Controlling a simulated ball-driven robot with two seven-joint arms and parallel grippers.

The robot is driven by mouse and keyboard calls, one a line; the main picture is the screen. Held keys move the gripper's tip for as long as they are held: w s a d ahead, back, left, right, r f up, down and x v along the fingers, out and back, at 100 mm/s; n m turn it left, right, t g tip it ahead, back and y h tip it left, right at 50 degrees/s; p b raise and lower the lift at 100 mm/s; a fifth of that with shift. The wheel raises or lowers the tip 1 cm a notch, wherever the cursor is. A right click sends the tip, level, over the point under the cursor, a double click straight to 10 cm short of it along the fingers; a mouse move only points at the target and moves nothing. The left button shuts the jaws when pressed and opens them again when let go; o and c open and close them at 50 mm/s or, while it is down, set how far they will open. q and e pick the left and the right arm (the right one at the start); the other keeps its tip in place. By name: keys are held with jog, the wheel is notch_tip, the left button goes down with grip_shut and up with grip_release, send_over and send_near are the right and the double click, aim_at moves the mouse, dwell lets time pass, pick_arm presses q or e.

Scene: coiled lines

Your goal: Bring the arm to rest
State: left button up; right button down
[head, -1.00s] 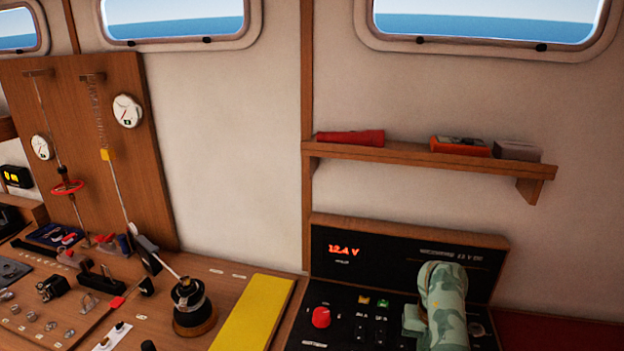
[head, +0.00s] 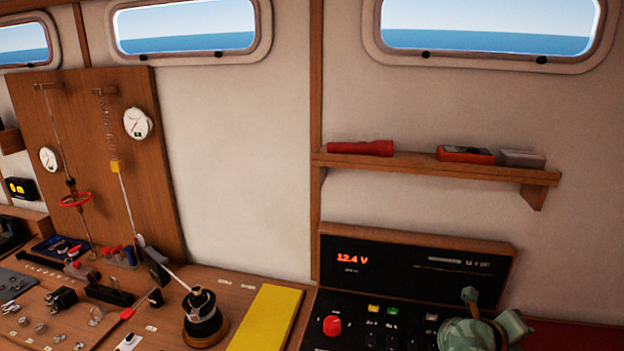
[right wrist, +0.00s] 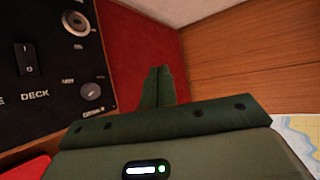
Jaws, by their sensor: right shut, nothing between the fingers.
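My right arm (head: 475,332), green camouflage, shows at the bottom right of the head view, in front of the switch panel. Only a piece of it is in the picture, and I cannot make out its fingertips there. In the right wrist view my right gripper (right wrist: 157,74) is shut and empty, its dark green fingers together in front of a red surface (right wrist: 143,45). The black panel (right wrist: 40,70) marked DECK, with a switch and knobs, lies left of the fingers. My left gripper is not in view.
The electrical panel (head: 395,262) reads 12.4 V. A wall shelf (head: 430,169) above it holds a red torch (head: 360,148) and two boxes. A winch (head: 203,318) and a yellow pad (head: 265,318) are to the left. A chart (right wrist: 301,135) is at right in the wrist view.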

jog(key=a+r+n+t+y, duration=0.1)
jog(key=a+r+n+t, duration=0.6)
jog(key=r+n+t, duration=0.8)
jog(key=s+a+f+n+y, duration=0.2)
jog(key=a+f+n+y, duration=0.4)
jog(key=a+n+y, duration=0.8)
jog(key=s+f+n+g, duration=0.5)
jog(key=s+f+n, duration=0.1)
jog(key=f+n, duration=0.25)
jog(key=s+d+f+n+g+h, duration=0.2)
jog(key=s+d+f+g+h, duration=0.15)
jog(key=s, duration=0.45)
jog(key=s+d+f+n+g+h, duration=0.3)
jog(key=s+d+g+h, duration=0.15)
jog(key=s, duration=0.35)
jog(key=s+a+f+g+y+b, duration=0.1)
jog(key=s+a+f+b, duration=0.1)
jog(key=f, duration=0.9)
jog(key=s+a+f+g+y+b, duration=0.1)
jog(key=f+y+b, duration=0.1)
jog(key=f, duration=0.8)
jog(key=s+a+f+g+y+b, duration=0.1)
jog(key=s+a+f+b, duration=0.1)
jog(key=f, duration=0.9)
jog(key=s+f+m+g+y+b, duration=0.1)
jog(key=s+f+m+g+b, duration=0.1)
jog(key=s+f, duration=1.6)
jog(key=shift+s+d+f+m+g+y+b, duration=0.2)
jog(key=shift+s+d+m+g+y+b, duration=0.15)
jog(key=shift+m+b, duration=0.55)
